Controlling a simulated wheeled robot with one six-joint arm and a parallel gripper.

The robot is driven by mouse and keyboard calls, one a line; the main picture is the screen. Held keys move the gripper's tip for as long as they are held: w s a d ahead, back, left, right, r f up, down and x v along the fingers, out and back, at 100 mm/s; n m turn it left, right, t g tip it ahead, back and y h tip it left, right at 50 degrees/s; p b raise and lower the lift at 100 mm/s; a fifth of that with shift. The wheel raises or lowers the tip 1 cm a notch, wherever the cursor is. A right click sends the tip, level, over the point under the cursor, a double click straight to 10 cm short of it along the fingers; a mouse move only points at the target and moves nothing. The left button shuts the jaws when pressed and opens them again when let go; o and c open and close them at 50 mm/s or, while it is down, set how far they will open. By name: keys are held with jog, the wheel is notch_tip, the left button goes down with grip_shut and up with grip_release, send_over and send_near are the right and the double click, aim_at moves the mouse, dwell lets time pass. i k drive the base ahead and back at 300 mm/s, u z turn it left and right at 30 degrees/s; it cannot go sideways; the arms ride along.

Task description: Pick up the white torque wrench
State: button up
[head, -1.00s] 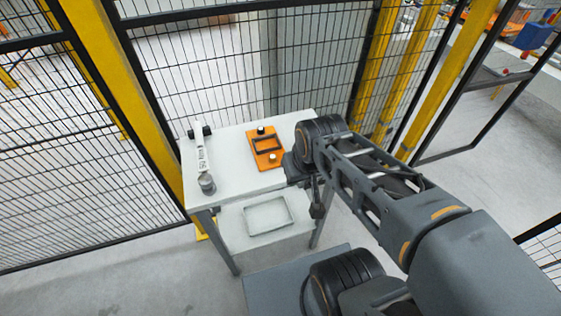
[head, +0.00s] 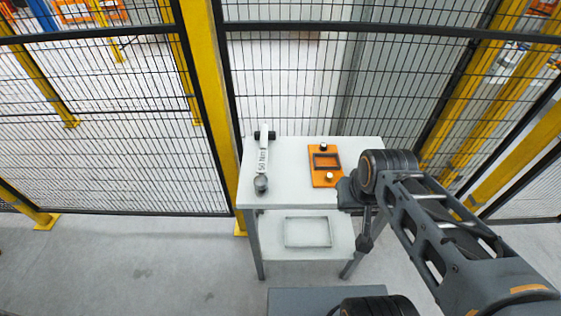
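The white torque wrench (head: 262,158) lies on the left part of the white table top (head: 290,190) in the head view. It has dark lettering on its shaft, a dark crosspiece at the far end and a grey round end nearer me. My gripper (head: 364,243) hangs from the arm's wrist at the table's right front edge, pointing down. It is well to the right of the wrench and apart from it. It is small and dark here, and I cannot tell whether its fingers are open or shut.
A lower shelf (head: 287,243) carries a shallow tray (head: 308,219). Mesh fencing with a yellow post (head: 207,80) stands close behind and left of the table.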

aim_at(261, 181)
jog(key=u, duration=0.5)
jog(key=k, duration=1.15)
jog(key=z, duration=0.25)
jog(key=i, duration=1.4)
jog(key=u, duration=0.9)
jog(key=i, duration=0.45)
jog(key=u, duration=0.45)
